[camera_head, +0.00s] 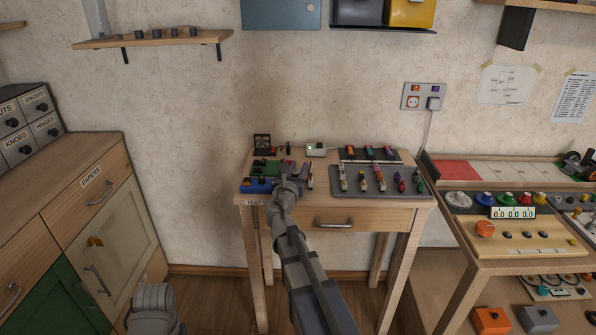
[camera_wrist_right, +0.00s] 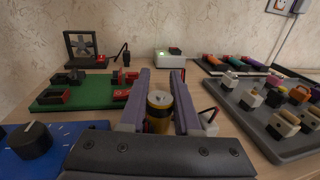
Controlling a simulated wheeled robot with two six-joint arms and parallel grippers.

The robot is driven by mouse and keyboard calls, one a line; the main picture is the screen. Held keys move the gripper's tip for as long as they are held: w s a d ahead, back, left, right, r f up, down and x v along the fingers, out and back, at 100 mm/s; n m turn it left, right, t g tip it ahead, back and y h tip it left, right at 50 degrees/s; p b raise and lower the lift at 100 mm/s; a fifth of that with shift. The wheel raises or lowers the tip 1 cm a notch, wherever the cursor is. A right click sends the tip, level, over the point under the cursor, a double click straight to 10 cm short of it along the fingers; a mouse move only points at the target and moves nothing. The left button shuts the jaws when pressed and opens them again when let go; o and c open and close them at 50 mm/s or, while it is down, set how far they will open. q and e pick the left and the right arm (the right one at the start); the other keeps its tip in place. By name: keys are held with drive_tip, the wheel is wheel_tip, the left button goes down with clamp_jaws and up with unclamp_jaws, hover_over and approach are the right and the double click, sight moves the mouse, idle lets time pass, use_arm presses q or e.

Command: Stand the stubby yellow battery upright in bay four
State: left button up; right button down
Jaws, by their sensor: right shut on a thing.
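The stubby yellow battery (camera_wrist_right: 158,122) shows in the right wrist view, between the two fingers of my right gripper (camera_wrist_right: 160,100). It has a metal top with a small raised contact and looks about upright. The right gripper is shut on it. In the head view my right gripper (camera_head: 287,186) is over the left part of the small wooden table, and hides the battery there. A green board (camera_wrist_right: 75,92) with black and red holders lies beyond and left of the gripper. I cannot tell which place is bay four. My left gripper is not in view.
A blue box with a black knob (camera_wrist_right: 32,140) stands near left. A grey tray (camera_head: 345,188) with several small connectors lies right, close to the fingers. Behind are a small black-framed fan (camera_wrist_right: 82,47) and a white box with a green light (camera_wrist_right: 169,54).

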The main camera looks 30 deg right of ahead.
drive_tip(key=shift+f, duration=0.2)
drive_tip(key=c, duration=0.6)
unclamp_jaws()
drive_tip(key=shift+r, duration=0.1)
drive_tip(key=shift+s+a+r, duration=0.1)
drive_tip(key=shift+r, duration=0.05)
drive_tip(key=v, duration=1.1)
drive_tip(key=shift+s+a, duration=0.25)
drive_tip(key=shift+c, duration=0.5)
